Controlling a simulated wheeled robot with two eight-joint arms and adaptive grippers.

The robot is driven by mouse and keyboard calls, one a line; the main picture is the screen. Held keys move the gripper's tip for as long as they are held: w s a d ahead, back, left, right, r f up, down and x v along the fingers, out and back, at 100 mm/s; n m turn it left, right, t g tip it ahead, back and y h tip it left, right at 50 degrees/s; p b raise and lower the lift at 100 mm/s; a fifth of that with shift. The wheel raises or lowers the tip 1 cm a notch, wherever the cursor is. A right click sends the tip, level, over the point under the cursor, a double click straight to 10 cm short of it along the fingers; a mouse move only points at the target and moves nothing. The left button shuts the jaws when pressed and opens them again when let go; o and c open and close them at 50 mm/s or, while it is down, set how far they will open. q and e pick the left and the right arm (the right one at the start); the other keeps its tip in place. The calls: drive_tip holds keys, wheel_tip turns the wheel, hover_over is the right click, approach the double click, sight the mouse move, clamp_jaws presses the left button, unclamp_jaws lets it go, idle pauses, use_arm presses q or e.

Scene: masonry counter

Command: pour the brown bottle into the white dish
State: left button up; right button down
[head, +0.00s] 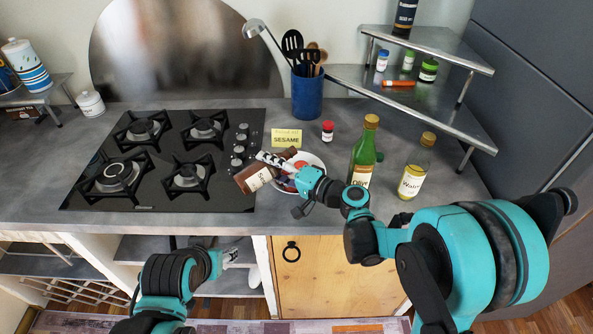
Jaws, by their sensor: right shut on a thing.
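The brown bottle (247,183) has a pale label and lies tipped well over toward horizontal. Its base points to the lower left, and its neck end points up and right toward the white dish (317,160). My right gripper (272,163) is shut on the bottle and covers part of it and of the dish. The dish sits on the counter beside the cooktop, with something reddish showing in it. I cannot tell whether anything flows from the bottle. My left gripper (232,257) is low, in front of the counter edge, away from these objects; its jaw opening is unclear.
A yellow sesame sign (286,139) stands behind the dish. A small red-capped jar (327,131), a green bottle (362,155) and a yellowish bottle (414,170) stand to its right. A blue utensil holder (307,95) is behind. The gas cooktop (165,160) is left.

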drive_tip(key=shift+a+r+m+b, duration=0.1)
drive_tip(key=shift+r+m+b, duration=0.05)
drive_tip(key=shift+m+b, duration=0.2)
idle(3.8)
drive_tip(key=shift+s, duration=0.1)
